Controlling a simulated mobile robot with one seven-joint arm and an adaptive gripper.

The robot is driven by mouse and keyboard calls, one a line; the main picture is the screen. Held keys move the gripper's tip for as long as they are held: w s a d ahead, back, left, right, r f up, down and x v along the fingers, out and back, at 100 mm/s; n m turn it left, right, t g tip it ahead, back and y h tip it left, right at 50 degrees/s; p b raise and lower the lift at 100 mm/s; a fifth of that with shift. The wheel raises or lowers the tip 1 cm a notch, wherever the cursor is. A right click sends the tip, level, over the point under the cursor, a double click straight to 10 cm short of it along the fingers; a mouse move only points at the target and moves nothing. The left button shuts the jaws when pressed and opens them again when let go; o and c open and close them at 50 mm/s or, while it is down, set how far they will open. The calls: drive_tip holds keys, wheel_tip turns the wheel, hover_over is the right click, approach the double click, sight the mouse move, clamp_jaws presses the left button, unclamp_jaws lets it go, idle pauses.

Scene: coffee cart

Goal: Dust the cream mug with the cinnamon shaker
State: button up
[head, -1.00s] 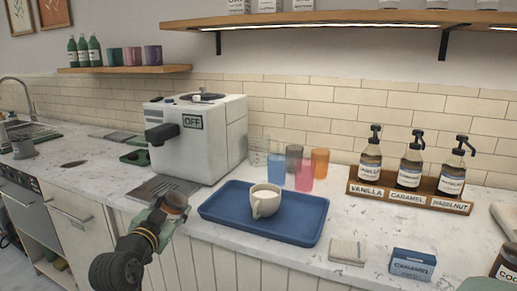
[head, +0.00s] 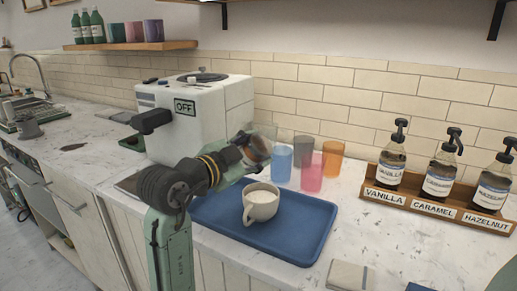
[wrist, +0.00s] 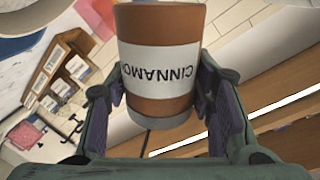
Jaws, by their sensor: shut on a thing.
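The cream mug (head: 259,212) stands upright on the blue tray (head: 306,236), with a pale fill showing inside its rim. My gripper (head: 244,151) is shut on the cinnamon shaker (head: 259,150), above and slightly left of the mug and apart from it. The shaker looks tilted in the head view. In the wrist view the brown shaker (wrist: 160,25) sits between both fingers, and its white label reads upside down. My gripper's fingers partly hide the shaker in the head view.
Coloured cups (head: 311,172) stand just behind the tray. The coffee machine (head: 198,118), marked OFF, is at left behind my arm. A syrup rack (head: 411,205) with three pump bottles is at right. A folded cloth (head: 350,276) lies on the counter at front right.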

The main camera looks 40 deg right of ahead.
sight(245, 165)
drive_tip(key=f+m+b, duration=0.3)
drive_tip(key=b, duration=0.1)
drive_tip(key=shift+w+a+t+y, duration=0.2)
drive_tip(key=shift+w+t+y, duration=0.05)
drive_tip(key=shift+t+y, duration=0.05)
drive_tip(key=f+m+b, duration=0.1)
drive_tip(key=b, duration=0.1)
drive_tip(key=f+m+b, duration=0.1)
drive_tip(key=m, duration=0.1)
drive_tip(key=shift+w+m+t+b, duration=0.2)
drive_tip(key=shift+m+t+b, duration=0.1)
drive_tip(key=shift+t+b, duration=0.1)
drive_tip(key=shift+s+a, duration=0.1)
drive_tip(key=shift+a, duration=0.1)
idle(0.4)
wheel_tip(245, 165, up, 2)
drive_tip(key=shift+r+p, duration=0.15)
drive_tip(key=shift+p, duration=0.65)
drive_tip(key=shift+f+b, duration=0.95)
drive_tip(key=shift+f, duration=0.25)
